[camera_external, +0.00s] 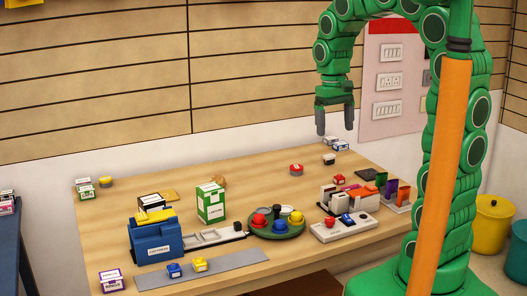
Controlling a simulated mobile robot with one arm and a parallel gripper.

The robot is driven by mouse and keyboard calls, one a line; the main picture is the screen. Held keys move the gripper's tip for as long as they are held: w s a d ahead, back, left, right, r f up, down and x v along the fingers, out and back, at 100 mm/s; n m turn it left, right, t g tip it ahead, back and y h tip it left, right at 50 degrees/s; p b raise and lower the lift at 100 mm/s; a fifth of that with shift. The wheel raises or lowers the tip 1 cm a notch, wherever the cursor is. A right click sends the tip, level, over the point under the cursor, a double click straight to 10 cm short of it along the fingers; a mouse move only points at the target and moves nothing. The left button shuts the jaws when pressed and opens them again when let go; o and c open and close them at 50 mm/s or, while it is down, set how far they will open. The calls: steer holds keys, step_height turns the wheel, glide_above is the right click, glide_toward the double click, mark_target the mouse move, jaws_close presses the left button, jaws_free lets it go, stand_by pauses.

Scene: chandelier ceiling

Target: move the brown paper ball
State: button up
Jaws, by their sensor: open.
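A small brown crumpled ball (218,181), which looks like the paper ball, lies on the wooden table (265,172) toward its back middle, just behind a green and white box (211,204). My gripper (335,121) hangs from the green arm above the back right part of the table. Its two dark fingers point down and are apart, with nothing between them. It is well up and to the right of the brown ball, not touching anything.
A blue bin (156,243) with yellow on top stands at the front left. A green round tray (276,231) with coloured balls is in front of the middle. A red-topped tin (296,169) and several small boxes are at the right. The back middle is mostly clear.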

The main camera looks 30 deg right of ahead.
steer(key=w+a+f, duration=0.2)
steer(key=w+a, duration=0.1)
steer(key=w, duration=0.8)
steer(key=t, duration=0.1)
glide_above(218, 179)
steer(key=w+d, duration=0.1)
steer(key=shift+n, duration=0.4)
step_height(218, 179, down, 18)
steer(key=shift+f, duration=0.2)
steer(key=shift+w+a+f, duration=0.2)
steer(key=shift+a+f, duration=0.05)
steer(key=shift+f, duration=0.25)
steer(key=shift+f, duration=3.85)
steer(key=shift+c, duration=0.3)
steer(key=c, duration=1)
